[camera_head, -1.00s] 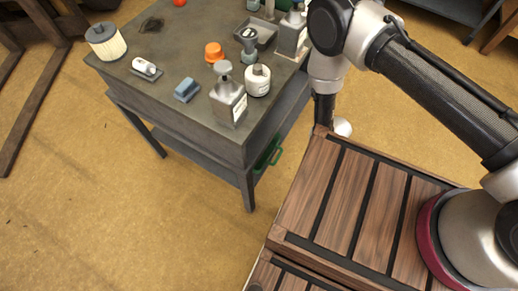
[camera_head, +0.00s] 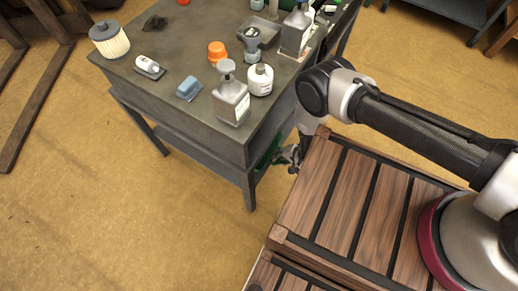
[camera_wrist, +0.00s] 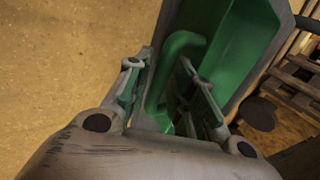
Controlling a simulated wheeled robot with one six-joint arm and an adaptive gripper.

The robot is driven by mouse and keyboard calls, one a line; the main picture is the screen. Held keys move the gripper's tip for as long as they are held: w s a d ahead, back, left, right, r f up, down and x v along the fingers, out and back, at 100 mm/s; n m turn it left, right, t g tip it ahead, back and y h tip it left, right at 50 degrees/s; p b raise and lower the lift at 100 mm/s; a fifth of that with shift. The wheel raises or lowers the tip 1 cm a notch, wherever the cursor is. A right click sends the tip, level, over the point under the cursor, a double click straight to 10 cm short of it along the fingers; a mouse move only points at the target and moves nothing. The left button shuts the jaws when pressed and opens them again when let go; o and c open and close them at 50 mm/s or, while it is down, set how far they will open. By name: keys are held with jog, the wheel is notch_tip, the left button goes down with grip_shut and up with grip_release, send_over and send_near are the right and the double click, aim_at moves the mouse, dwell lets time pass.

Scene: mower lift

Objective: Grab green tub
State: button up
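The green tub (camera_head: 267,153) is mostly hidden under the grey workbench; a strip of it shows by the bench's right leg. In the wrist view the tub (camera_wrist: 245,50) fills the upper middle, with its green handle (camera_wrist: 182,45) jutting out toward me. My gripper (camera_head: 287,154) is low beside the bench, next to the tub. In the wrist view my gripper (camera_wrist: 162,64) is open, with one finger on each side of the handle. The handle's lower part lies between the fingers. I cannot tell whether either finger touches it.
The grey workbench (camera_head: 185,50) holds a filter, bottles, a blue block and an orange cap. A slatted wooden surface (camera_head: 345,200) lies right of my gripper, close to my arm. Open floor (camera_head: 110,220) lies left of the bench.

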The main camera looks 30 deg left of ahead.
jog(key=shift+a+f, duration=0.25)
jog(key=shift+f, duration=0.05)
grip_shut()
jog(key=shift+r, duration=0.1)
